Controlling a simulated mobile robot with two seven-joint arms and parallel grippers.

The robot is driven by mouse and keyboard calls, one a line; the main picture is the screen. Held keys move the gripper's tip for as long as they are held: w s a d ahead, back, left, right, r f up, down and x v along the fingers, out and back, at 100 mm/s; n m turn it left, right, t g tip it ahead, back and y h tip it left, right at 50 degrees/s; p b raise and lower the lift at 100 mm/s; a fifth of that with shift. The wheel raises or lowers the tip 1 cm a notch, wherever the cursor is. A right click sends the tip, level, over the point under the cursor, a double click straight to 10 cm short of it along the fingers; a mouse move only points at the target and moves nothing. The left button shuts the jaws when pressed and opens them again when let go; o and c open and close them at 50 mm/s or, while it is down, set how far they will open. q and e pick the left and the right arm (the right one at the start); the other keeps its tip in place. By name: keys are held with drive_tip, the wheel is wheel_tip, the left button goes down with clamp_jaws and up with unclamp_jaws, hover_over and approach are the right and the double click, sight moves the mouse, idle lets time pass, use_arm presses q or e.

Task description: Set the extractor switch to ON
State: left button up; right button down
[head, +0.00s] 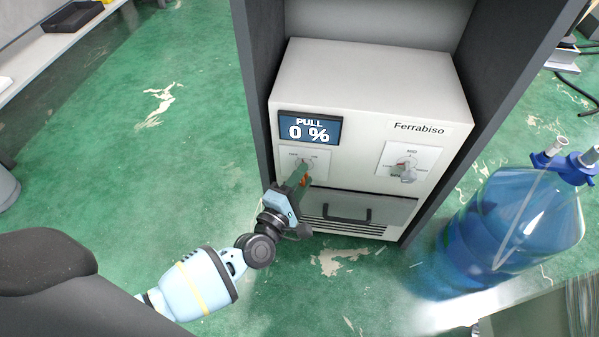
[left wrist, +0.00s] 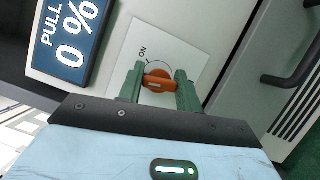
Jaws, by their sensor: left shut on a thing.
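The extractor is a white machine (head: 370,85) with a screen (head: 310,129) reading "PULL 0 %". Its switch is an orange knob (left wrist: 158,82) on a white plate (left wrist: 168,48) beside the screen. An "ON" label with a tick mark shows next to the knob in the left wrist view. The knob's bar lies across the picture and does not appear lined up with the tick. My left gripper (head: 303,176) is shut on the knob, with one green finger at each end of the bar. In the head view the gripper partly hides the knob.
A second knob (head: 404,170) on its own plate sits at the right of the front panel, under the name "Ferrabiso". A drawer with a dark handle (head: 346,215) is below. Dark cabinet walls flank the machine. A large blue bottle (head: 510,225) stands at the right.

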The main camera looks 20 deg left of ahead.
use_arm(q)
drive_tip(key=m+p, duration=0.2)
drive_tip(key=m+g+p, duration=0.1)
drive_tip(key=p, duration=0.1)
drive_tip(key=m+g+p, duration=0.1)
drive_tip(key=m+p, duration=0.1)
drive_tip(key=p, duration=0.1)
drive_tip(key=shift+r+m+y, duration=0.25)
drive_tip(key=shift+m+y, duration=0.05)
drive_tip(key=shift+f+m+g+p, duration=0.1)
drive_tip(key=shift+m+g+p, duration=0.4)
drive_tip(key=shift+m+p, duration=0.35)
drive_tip(key=shift+f+m+y+p, duration=0.1)
drive_tip(key=shift+m+y+p, duration=0.25)
drive_tip(key=shift+p, duration=0.1)
drive_tip(key=shift+f, duration=0.1)
use_arm(e)
wheel_tip(320, 180, up, 12)
drive_tip(key=w+t, duration=0.1)
drive_tip(key=w, duration=0.1)
drive_tip(key=shift+f, duration=0.25)
drive_tip(key=shift+w, duration=0.1)
use_arm(q)
drive_tip(key=o, duration=1)
use_arm(e)
drive_tip(key=shift+s, duration=0.25)
